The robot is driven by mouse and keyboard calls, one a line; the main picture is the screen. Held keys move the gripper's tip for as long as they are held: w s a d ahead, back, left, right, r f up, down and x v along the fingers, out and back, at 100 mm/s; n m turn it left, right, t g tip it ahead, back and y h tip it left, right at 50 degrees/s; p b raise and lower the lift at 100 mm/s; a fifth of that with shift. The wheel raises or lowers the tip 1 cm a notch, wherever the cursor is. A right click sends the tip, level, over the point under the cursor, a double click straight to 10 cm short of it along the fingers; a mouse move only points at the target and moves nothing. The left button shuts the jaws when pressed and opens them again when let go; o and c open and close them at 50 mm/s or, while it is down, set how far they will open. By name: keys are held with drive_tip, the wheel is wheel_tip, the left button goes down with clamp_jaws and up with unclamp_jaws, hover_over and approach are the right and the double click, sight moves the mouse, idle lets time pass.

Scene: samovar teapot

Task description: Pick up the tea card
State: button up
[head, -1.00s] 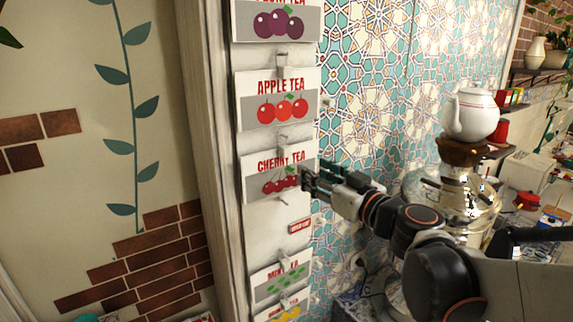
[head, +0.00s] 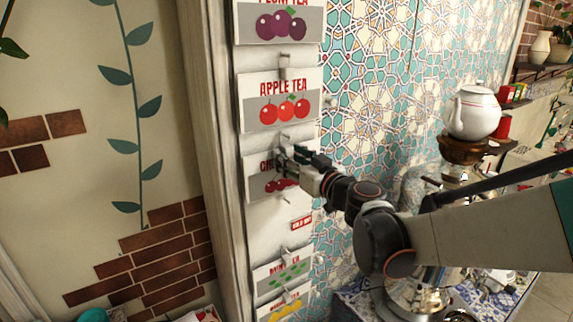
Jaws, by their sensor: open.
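Several tea cards hang in a column on a white wall panel. The plum tea card (head: 278,24) is at the top and the apple tea card (head: 277,103) is below it. The cherry tea card (head: 259,187) is under that, partly hidden by my gripper. My gripper (head: 288,157) is open in front of the cherry card's right part, near its hook. Whether its fingers touch the card cannot be told. A mint tea card (head: 283,272) and a yellow-fruit card (head: 284,305) hang lower down.
A bare slot with a small red label (head: 301,223) lies below the cherry card. Metal hooks stick out between the cards. A tiled wall (head: 370,80) is beside the panel.

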clamp_jaws()
drive_tip(key=shift+r, duration=0.1)
idle(0.3)
